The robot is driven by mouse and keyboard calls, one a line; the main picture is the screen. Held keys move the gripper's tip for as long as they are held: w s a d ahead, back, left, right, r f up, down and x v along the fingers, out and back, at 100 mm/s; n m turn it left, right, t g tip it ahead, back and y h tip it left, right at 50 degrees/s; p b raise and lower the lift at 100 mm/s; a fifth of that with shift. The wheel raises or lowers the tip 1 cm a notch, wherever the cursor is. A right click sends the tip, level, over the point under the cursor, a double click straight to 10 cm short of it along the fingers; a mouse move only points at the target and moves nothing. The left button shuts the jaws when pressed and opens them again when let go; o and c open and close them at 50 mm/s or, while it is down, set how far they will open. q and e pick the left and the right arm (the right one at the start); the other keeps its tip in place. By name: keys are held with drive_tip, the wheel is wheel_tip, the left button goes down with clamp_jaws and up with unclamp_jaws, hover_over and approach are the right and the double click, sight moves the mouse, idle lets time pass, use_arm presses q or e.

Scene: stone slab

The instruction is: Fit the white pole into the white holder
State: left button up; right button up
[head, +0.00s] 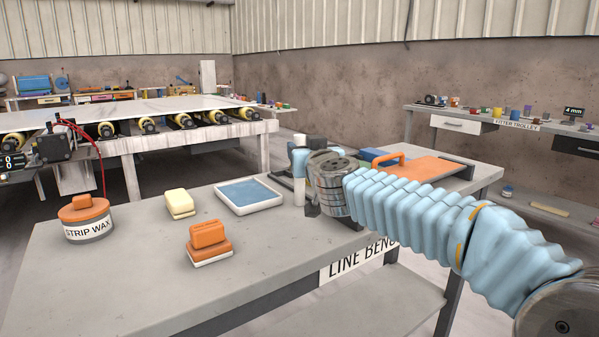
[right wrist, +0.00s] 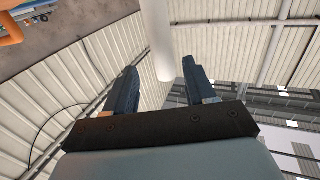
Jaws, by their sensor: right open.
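My right gripper (head: 308,178) is over the far part of the bench, its arm coming in from the right. In the right wrist view the right gripper (right wrist: 160,66) is open. The white pole (right wrist: 157,35) runs down from the top edge there, its end showing between the two fingertips; I cannot tell whether a finger touches it. In the head view a short white upright piece (head: 299,191), seemingly the pole, shows just left of the gripper; the gripper and arm hide what is behind them. I cannot make out the white holder. My left gripper is not in view.
On the grey bench (head: 130,270) are a strip wax tub (head: 89,222), a yellow block (head: 180,203), orange blocks (head: 210,236) and a white-rimmed tray (head: 249,209). An orange handled board (head: 420,167) lies behind the arm. The front left of the bench is clear.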

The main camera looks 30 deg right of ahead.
sight(299, 144)
drive_tip(key=x, duration=0.4)
drive_tip(key=shift+w+a, duration=0.2)
drive_tip(key=shift+w, duration=0.1)
clamp_jaws()
drive_tip(key=shift+r, duration=0.1)
